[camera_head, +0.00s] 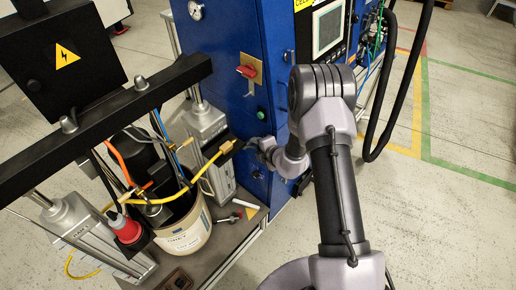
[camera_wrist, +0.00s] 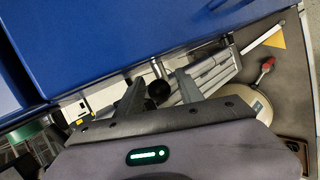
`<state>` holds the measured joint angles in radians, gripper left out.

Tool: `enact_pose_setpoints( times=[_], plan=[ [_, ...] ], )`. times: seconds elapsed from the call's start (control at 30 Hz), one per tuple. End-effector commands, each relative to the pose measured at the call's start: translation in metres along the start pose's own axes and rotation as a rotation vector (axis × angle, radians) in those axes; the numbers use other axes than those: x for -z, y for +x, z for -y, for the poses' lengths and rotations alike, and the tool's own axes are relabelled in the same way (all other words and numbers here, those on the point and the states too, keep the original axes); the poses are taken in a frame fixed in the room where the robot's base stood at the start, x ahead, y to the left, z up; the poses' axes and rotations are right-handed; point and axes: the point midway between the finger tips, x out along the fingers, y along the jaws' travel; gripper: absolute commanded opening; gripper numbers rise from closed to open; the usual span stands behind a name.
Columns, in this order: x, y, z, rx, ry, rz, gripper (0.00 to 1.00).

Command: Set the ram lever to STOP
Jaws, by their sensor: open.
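In the wrist view, a round black knob (camera_wrist: 158,91) on a short metal rod stands out from the blue cabinet's side. It looks like the ram lever, but no STOP marking is legible. My gripper (camera_wrist: 158,82) is open, with one finger on each side of the knob; whether either touches it cannot be told. In the head view, my gripper (camera_head: 256,145) is close to the front of the blue cabinet (camera_head: 224,70), below a green button (camera_head: 261,115). The knob cannot be made out there.
A red rotary switch (camera_head: 247,71) sits on the cabinet above my gripper. A drum (camera_head: 185,237) with hoses stands under the black crossbeam (camera_head: 100,112) to the left. A red-handled part (camera_head: 236,217) lies on the base plate. Black cables hang right of my arm; open floor lies beyond.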

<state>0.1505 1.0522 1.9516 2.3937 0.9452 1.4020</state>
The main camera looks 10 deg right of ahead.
Motion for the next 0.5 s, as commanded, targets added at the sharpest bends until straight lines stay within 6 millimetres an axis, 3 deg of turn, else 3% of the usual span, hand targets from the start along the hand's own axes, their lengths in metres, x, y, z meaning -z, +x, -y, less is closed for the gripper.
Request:
enact_pose_setpoints(
  times=[0.1,0.3,0.5],
  plan=[
    [0.0000,-0.0004,-0.0001,0.000,0.000,0.000,0.42],
    [-0.0001,-0.0005,0.0000,0.000,0.000,0.000,0.03],
    [-0.0001,-0.0006,0.0000,0.000,0.000,0.000,0.00]
  ],
)
